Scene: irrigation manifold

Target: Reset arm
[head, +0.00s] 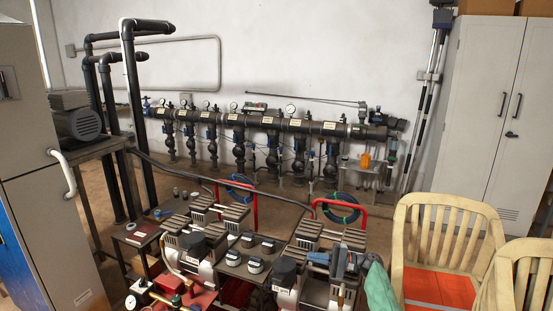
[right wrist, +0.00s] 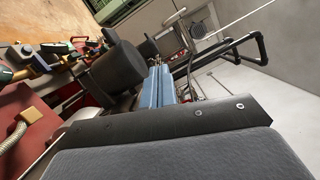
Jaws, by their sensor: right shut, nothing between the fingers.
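My right gripper (head: 322,259) is low in the head view, right of centre, over the front pump machinery. Its blue fingers also show in the right wrist view (right wrist: 159,72), closed together with nothing between them. I cannot tell how far it is above the machinery. The grey padded part filling the bottom of the right wrist view is mine. My left gripper is in neither view.
Pumps with gauges (head: 255,265) crowd the front centre. A pipe manifold (head: 270,124) runs along the back wall. A cream chair (head: 448,225) with a red seat stands at right, before a grey cabinet (head: 490,100). A motor (head: 80,124) sits on a stand at left.

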